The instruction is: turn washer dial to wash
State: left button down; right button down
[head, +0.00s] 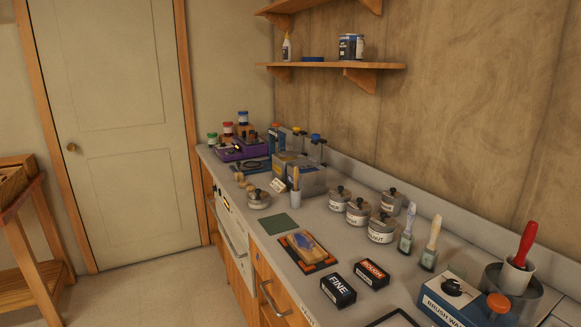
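The brush washer (440,306) is a blue and white box at the bottom right of the head view, cut off by the lower edge. Its front label reads "BRUSH WA", with the rest hidden. A black dial (453,287) sits on its pale top face. The dial's markings are too small to read, so I cannot tell which setting it points to. An orange cap (497,303) stands to the right of the dial. Neither my left nor my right gripper is in view.
A metal pot (515,285) with a red-handled brush (525,245) stands behind the washer. Two brushes stand to its left, near lidded tins (381,229). Black "FINE" (338,288) and "ROUGH" (371,273) blocks lie left of the washer. A dark frame (392,318) lies at the counter's front.

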aim_at(451, 287)
jog(key=z, duration=1.3)
